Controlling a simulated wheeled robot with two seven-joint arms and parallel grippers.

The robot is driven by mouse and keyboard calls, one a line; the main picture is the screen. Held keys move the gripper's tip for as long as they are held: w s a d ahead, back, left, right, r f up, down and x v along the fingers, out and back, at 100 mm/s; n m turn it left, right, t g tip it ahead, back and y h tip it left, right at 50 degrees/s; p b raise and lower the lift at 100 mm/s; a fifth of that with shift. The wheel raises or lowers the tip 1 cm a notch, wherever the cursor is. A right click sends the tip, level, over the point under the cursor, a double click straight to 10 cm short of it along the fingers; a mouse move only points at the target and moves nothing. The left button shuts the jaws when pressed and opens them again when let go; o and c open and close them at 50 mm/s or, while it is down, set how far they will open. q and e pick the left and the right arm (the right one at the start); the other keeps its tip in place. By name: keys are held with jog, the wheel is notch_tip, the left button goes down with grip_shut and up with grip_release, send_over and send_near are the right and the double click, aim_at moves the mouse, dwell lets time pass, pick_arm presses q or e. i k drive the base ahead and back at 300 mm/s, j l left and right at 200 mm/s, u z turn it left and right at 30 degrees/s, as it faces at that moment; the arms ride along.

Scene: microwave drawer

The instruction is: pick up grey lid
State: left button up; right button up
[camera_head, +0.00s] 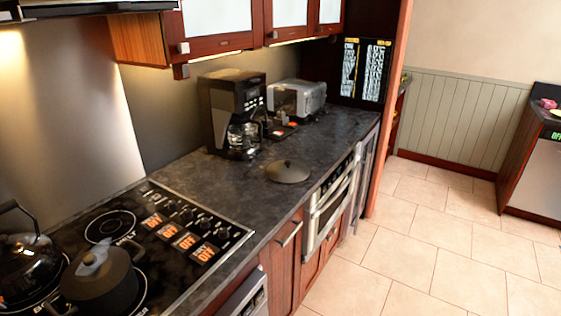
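A round grey lid (288,174) with a small dark knob on top lies flat on the dark stone counter (228,190), near its front edge and in front of the coffee maker. A dark pot (103,290) stands on the stove at the lower left, and its top looks covered by another greyish lid (92,262) with a knob. Neither of my grippers is in view.
A coffee maker (226,112) and a silver toaster (297,98) stand behind the lid. A dark kettle (27,265) is on the stove (180,226). Wall cabinets (222,25) hang above. The tiled floor (430,235) on the right is clear.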

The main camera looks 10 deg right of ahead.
aim_at(285, 171)
jog(key=u, duration=2.15)
jog(key=k+l, duration=0.1)
jog(key=l, duration=0.3)
jog(key=k+l, duration=0.1)
jog(key=l, duration=0.35)
jog(key=k+l, duration=0.1)
jog(key=l, duration=0.3)
jog(key=k+l, duration=0.1)
jog(key=l, duration=0.35)
jog(key=k+l, duration=0.1)
jog(key=l, duration=0.3)
